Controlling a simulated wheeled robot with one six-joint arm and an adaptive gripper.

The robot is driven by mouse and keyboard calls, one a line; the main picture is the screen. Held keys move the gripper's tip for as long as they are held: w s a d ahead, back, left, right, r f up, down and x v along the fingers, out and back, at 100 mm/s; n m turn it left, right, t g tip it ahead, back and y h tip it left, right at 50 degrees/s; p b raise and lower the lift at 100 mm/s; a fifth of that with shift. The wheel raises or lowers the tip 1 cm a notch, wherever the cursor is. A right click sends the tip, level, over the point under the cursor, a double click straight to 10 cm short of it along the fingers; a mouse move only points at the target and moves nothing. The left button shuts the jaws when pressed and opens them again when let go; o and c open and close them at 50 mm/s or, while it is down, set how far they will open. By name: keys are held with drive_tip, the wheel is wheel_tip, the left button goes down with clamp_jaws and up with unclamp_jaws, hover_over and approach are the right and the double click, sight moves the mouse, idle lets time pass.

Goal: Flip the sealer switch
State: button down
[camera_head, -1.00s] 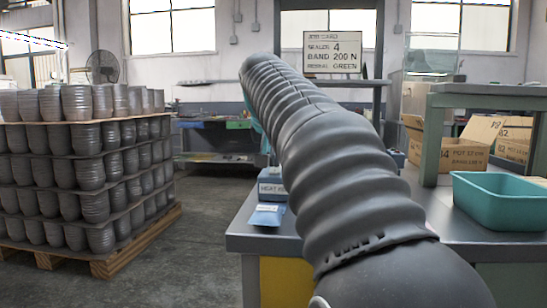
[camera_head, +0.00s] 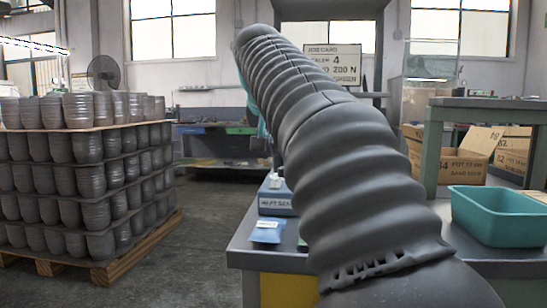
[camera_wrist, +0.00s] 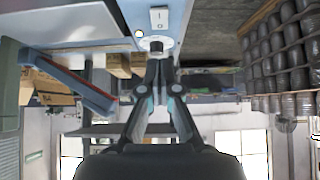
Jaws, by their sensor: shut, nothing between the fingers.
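The heat sealer (camera_head: 273,200) is a blue box with a white label on the bench; my arm partly covers it. In the wrist view, which is upside down, its blue face (camera_wrist: 187,18) shows at the top. A white rocker switch (camera_wrist: 159,19) sits on that face, its position too small to read. A dial with a black knob (camera_wrist: 156,45) lies between the switch and my fingertips in the picture. My gripper (camera_wrist: 161,66) is shut and empty, its tips close to the dial; I cannot tell whether they touch. My arm hides it in the head view.
A blue packet (camera_head: 265,230) lies in front of the sealer. A teal bin (camera_head: 492,232) stands on the bench at right, with cardboard boxes (camera_head: 470,158) behind. A pallet of grey pots (camera_head: 85,180) stands at left. The floor between is clear.

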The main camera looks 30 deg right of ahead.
drive_tip(key=v, duration=0.6)
drive_tip(key=shift+s+a+f, duration=0.25)
drive_tip(key=shift+s+f, duration=0.1)
drive_tip(key=shift+f, duration=0.05)
